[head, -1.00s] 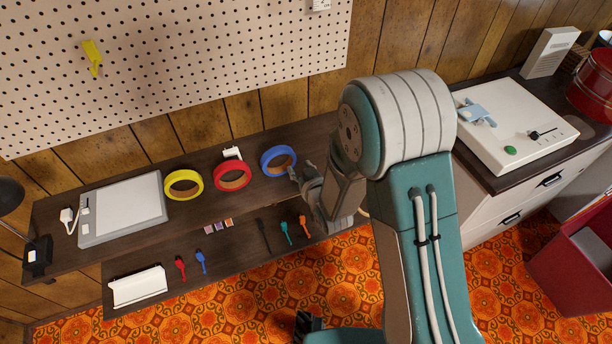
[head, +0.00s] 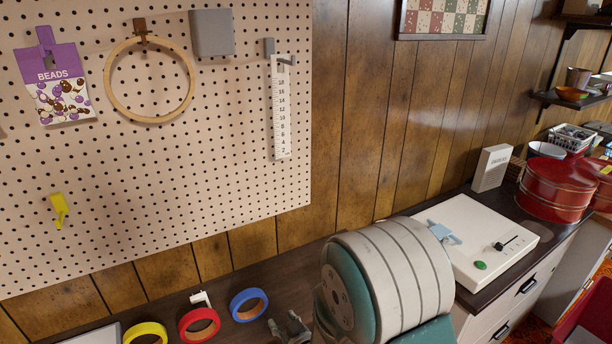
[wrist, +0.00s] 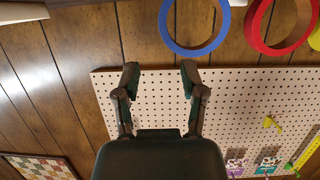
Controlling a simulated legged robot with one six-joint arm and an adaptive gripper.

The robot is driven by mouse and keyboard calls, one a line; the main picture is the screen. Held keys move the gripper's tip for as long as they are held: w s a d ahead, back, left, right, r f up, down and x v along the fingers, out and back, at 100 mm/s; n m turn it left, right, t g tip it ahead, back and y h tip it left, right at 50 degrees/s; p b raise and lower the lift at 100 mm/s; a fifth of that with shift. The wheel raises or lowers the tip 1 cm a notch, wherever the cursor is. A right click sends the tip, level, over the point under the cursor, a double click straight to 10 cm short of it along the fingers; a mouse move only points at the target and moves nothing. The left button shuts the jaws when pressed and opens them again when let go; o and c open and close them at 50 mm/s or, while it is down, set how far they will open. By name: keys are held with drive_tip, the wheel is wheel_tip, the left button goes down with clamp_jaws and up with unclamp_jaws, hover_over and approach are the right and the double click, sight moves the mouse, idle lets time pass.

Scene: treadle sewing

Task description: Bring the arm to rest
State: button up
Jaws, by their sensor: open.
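My gripper (wrist: 160,78) shows in the wrist view with its two dark fingers spread apart and nothing between them. In the head view my gripper (head: 290,328) shows only partly at the bottom edge, just right of the blue tape roll. My arm's large teal and white joint fills the bottom middle of the head view and hides part of the workbench and some of the arm behind it.
The blue (head: 249,305), red (head: 199,325) and yellow (head: 146,333) tape rolls stand on the dark bench. Behind is a pegboard (head: 225,165) with a hoop (head: 107,75) and ruler (head: 280,105). At right, a white device (head: 478,232) sits near red tins (head: 556,187).

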drive_tip(key=s+d+r+m+g+h, duration=0.3)
drive_tip(key=d+r+h, duration=0.3)
drive_tip(key=d+r, duration=0.85)
drive_tip(key=s+d+r+m+g, duration=0.1)
drive_tip(key=s+d+r, duration=0.2)
drive_tip(key=s, duration=0.5)
drive_tip(key=s+d+r+m+g+h, duration=0.1)
drive_tip(key=s+d+r, duration=0.3)
drive_tip(key=s, duration=0.5)
drive_tip(key=shift+s+d+r+m+g, duration=0.15)
drive_tip(key=shift+s+d+m+g, duration=0.2)
drive_tip(key=shift+m+g, duration=0.35)
drive_tip(key=shift+w+a, duration=0.1)
